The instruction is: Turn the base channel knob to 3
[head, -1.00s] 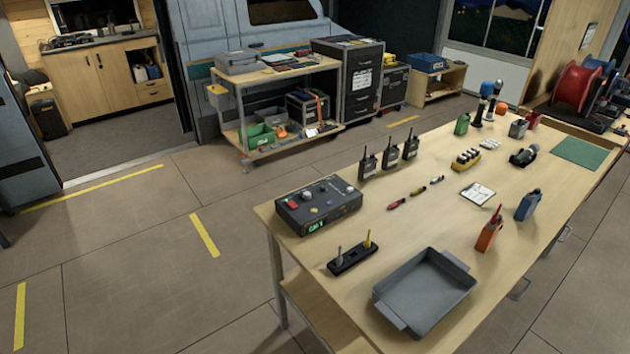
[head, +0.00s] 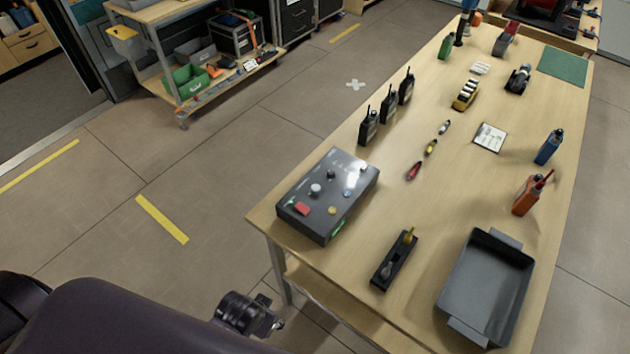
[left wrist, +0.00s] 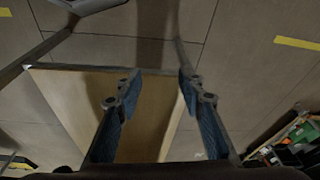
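The base unit (head: 327,195) is a dark grey box on the near left corner of the table. On its top are a pale knob (head: 315,190), a black knob (head: 331,174), a red button (head: 302,208) and small yellow and blue parts. A green display (head: 337,228) glows on its front; I cannot read it, nor a channel knob's setting. My left gripper is low, left of the table and apart from the unit. In the left wrist view my left gripper (left wrist: 158,86) has its blue-padded fingers wide apart with nothing between them. My right gripper is not in view.
The wooden table (head: 455,195) also holds a black two-peg stand (head: 394,262), a grey tray (head: 486,285), several black radios (head: 388,110), small markers and orange and blue handhelds. A shelf trolley (head: 185,20) stands at the back left.

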